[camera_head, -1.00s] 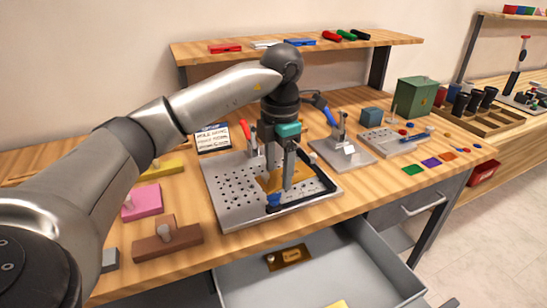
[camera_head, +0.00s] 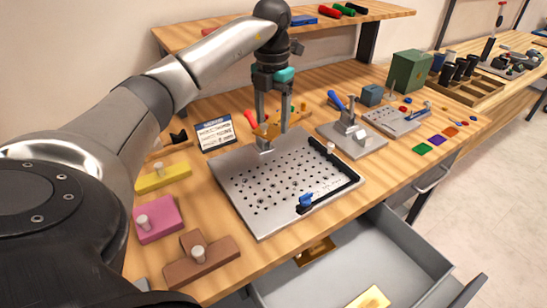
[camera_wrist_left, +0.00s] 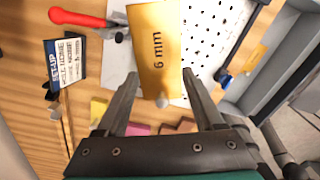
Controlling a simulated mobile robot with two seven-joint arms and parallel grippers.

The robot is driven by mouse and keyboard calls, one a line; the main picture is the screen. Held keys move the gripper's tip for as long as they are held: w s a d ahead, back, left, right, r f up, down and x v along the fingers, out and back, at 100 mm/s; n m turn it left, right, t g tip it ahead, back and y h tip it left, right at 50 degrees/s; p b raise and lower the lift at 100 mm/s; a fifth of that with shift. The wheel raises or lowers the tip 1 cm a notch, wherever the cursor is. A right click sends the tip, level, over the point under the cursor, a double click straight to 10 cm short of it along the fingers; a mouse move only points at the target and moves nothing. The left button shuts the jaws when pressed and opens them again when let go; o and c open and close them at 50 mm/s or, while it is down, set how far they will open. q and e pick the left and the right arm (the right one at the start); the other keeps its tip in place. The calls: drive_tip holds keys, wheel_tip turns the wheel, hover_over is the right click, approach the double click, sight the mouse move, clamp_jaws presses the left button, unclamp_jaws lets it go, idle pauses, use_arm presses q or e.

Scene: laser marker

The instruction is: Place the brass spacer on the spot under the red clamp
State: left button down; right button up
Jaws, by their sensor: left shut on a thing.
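My left gripper (camera_head: 271,122) is shut on the brass spacer (camera_head: 266,131), a flat gold plate, and holds it above the back edge of the perforated plate (camera_head: 240,183). In the left wrist view the spacer (camera_wrist_left: 158,50) reads "6 mm" and extends beyond the fingers (camera_wrist_left: 160,90). The red clamp's handle (camera_head: 251,119) is just left of the spacer; it shows at the upper left of the wrist view (camera_wrist_left: 78,18). The clamp's lower part is partly hidden by the spacer, and the spot under it cannot be made out. My right gripper is not in view.
A black rail with a blue knob (camera_head: 305,199) lies along the plate's right side. A blue-handled clamp (camera_head: 335,99) stands on a smaller plate to the right. A set-up card (camera_head: 215,133) stands at left. The open drawer (camera_head: 410,240) holds brass pieces (camera_head: 316,251).

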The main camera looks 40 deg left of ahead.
sight(272, 167)
use_arm(q)
wheel_tip(272, 167, down, 12)
drive_tip(key=shift+r+b, duration=0.2)
drive_tip(key=shift+b, duration=0.8)
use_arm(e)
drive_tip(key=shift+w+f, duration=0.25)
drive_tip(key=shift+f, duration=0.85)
use_arm(q)
drive_tip(key=shift+f, duration=0.15)
drive_tip(key=shift+f, duration=0.15)
drive_tip(key=shift+c, duration=1.6)
unclamp_jaws()
drive_tip(key=o, duration=0.3)
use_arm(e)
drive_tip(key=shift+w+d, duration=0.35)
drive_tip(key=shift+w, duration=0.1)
